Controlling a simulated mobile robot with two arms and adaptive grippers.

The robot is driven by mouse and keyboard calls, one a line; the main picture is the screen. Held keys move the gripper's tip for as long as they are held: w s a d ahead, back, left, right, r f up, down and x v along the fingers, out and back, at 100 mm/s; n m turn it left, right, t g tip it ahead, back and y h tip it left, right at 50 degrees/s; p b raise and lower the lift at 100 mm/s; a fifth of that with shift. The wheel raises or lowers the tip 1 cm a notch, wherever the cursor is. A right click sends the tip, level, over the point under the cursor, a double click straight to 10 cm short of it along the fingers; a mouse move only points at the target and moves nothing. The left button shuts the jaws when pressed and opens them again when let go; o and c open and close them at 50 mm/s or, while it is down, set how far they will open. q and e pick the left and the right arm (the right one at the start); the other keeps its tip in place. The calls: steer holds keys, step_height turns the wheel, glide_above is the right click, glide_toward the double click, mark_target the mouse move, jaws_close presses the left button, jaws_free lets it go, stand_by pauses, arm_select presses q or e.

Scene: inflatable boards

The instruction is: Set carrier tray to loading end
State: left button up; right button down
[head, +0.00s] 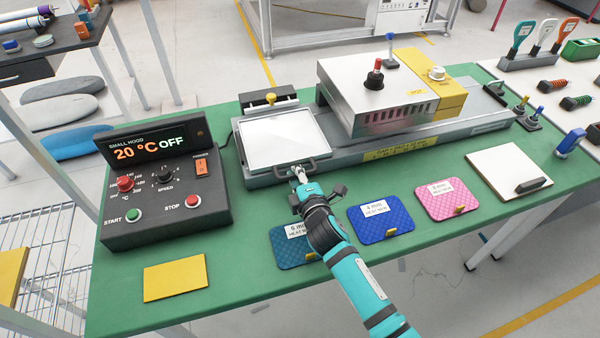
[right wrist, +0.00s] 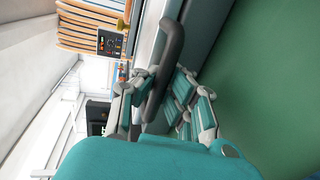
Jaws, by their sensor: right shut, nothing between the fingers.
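My right gripper (head: 298,174) is at the handle's right part, shut with nothing held between the fingers. In the right wrist view the dark handle bar (right wrist: 168,60) runs close by the fingers of the gripper (right wrist: 163,108); whether they touch is unclear. My left gripper is not in view.
The metal hood (head: 345,85) with a red knob stands over the rail, right of the tray. The control box (head: 160,185) reads 20 °C OFF at the left.

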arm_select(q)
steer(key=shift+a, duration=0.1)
arm_select(e)
steer(key=shift+s+a+f, duration=0.2)
steer(key=shift+f, duration=0.15)
steer(key=c, duration=1.3)
jaws_free()
steer(key=shift+s+r, duration=0.1)
steer(key=shift+r, duration=0.2)
steer(key=shift+c, duration=0.2)
steer(key=v, duration=1.2)
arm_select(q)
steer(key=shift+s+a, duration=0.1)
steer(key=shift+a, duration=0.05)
